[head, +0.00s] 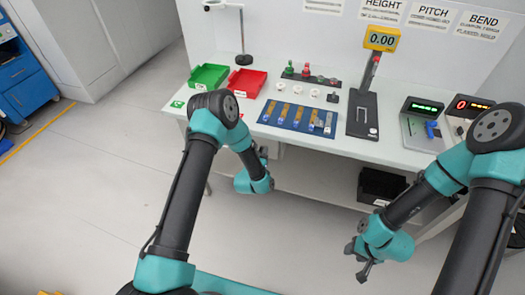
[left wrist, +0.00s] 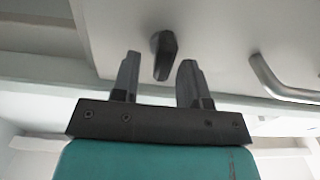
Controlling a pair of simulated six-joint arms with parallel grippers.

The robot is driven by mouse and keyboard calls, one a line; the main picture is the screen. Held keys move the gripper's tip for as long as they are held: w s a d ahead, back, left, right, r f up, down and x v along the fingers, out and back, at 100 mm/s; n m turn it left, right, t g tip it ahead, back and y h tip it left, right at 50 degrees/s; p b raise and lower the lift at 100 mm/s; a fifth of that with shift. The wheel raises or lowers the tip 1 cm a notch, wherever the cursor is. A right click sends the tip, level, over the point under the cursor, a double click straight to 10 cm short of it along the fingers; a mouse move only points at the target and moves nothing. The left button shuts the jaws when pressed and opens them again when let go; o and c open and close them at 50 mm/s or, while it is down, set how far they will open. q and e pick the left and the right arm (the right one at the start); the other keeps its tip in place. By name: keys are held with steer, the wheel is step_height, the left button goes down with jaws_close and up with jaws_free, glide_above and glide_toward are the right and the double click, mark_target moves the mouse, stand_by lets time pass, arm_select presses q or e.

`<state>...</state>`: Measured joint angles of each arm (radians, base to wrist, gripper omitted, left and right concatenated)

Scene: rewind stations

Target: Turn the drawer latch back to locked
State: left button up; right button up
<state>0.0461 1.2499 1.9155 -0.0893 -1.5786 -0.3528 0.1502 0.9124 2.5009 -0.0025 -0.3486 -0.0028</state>
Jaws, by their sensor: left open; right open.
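The drawer latch (left wrist: 165,52) is a small dark knob with a short lever on a pale drawer front (left wrist: 215,40). In the left wrist view its lever points down the picture, roughly in line with the fingers. My left gripper (left wrist: 160,61) is open, with one finger on each side of the lever and a visible gap on both sides. In the head view my left gripper (head: 263,153) is at the bench's front edge, and my arm hides the latch. My right gripper (head: 360,260) is open and empty, low in front of the bench at the right.
A metal bar handle (left wrist: 285,82) is on the drawer front right of the latch. The bench top (head: 310,150) holds a green bin (head: 208,77), a red bin (head: 247,82), a blue tray (head: 283,122) and a gauge stand (head: 362,115). A black crate (head: 380,185) sits underneath.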

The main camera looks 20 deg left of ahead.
arm_select(q)
steer(key=c, duration=0.7)
steer(key=shift+n, duration=0.3)
steer(key=n, duration=0.3)
steer(key=shift+a+f+n, duration=0.1)
steer(key=shift+a+n, duration=0.25)
steer(key=shift+n, duration=0.05)
steer(key=n, duration=0.4)
steer(key=shift+a+f+n, duration=0.2)
steer(key=shift+a+n, duration=0.1)
steer(key=n, duration=0.4)
steer(key=shift+a+f+n, duration=0.15)
steer(key=shift+f+n, duration=0.3)
steer(key=shift+n, duration=0.95)
steer(key=shift+f+n, duration=0.15)
steer(key=shift+n, duration=0.95)
